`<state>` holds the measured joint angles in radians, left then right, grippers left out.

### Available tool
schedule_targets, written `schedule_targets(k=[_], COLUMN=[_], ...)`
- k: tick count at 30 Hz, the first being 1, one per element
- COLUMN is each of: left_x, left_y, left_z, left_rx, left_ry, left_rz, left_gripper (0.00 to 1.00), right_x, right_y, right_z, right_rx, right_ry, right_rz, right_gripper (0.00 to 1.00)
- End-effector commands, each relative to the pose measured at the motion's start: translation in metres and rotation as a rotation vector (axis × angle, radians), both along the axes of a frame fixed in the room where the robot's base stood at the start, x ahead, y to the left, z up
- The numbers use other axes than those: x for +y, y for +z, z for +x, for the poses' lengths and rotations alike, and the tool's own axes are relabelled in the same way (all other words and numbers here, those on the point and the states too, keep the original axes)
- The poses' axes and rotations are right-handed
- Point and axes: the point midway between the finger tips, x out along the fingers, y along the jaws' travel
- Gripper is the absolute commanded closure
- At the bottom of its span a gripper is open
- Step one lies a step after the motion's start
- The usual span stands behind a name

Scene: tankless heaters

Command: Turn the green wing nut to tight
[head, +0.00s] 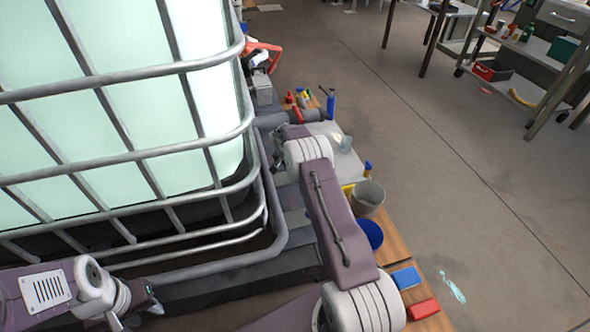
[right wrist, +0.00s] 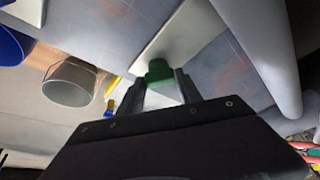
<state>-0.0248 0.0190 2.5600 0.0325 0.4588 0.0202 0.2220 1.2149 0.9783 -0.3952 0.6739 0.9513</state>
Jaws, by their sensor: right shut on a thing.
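In the right wrist view, the green wing nut (right wrist: 159,70) sits between the tips of my right gripper (right wrist: 161,84), which is shut on it. A pale flat surface lies right behind the nut. In the head view the nut cannot be made out; my right arm reaches to the side of the large caged tank (head: 110,100), and its gripper is mostly hidden there. My left gripper (head: 135,314) is at the lower left of the head view, in front of the tank's base and away from the nut. Its fingers are partly cut off, so its opening is unclear.
A wooden bench right of the tank holds a grey bucket (head: 369,198), a blue bowl (head: 370,235), a blue box (head: 407,278), a red box (head: 423,309) and a blue bottle (head: 331,103). Metal cage bars stand close to my right arm.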

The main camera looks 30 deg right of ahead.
Motion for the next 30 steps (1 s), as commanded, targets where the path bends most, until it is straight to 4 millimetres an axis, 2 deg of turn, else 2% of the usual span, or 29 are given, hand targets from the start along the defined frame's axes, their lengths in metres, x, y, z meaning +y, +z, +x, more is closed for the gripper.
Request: schedule_targets(k=[6,15,30], left_x=[0.000,0.000,0.000], left_y=[-0.010,-0.020,-0.024], left_z=[0.000,0.000,0.000], left_rx=[0.000,0.000,0.000], left_ry=[0.000,0.000,0.000], left_rz=[0.000,0.000,0.000], left_gripper=[0.64,0.64,0.64], right_x=[0.001,0.001,0.002], right_y=[-0.003,-0.003,0.000], right_z=[0.001,0.002,0.002], right_rx=[-0.001,0.000,0.001], right_ry=[-0.173,-0.337,-0.410], right_rz=[-0.001,0.001,0.003], right_gripper=[0.99,0.99,0.99])
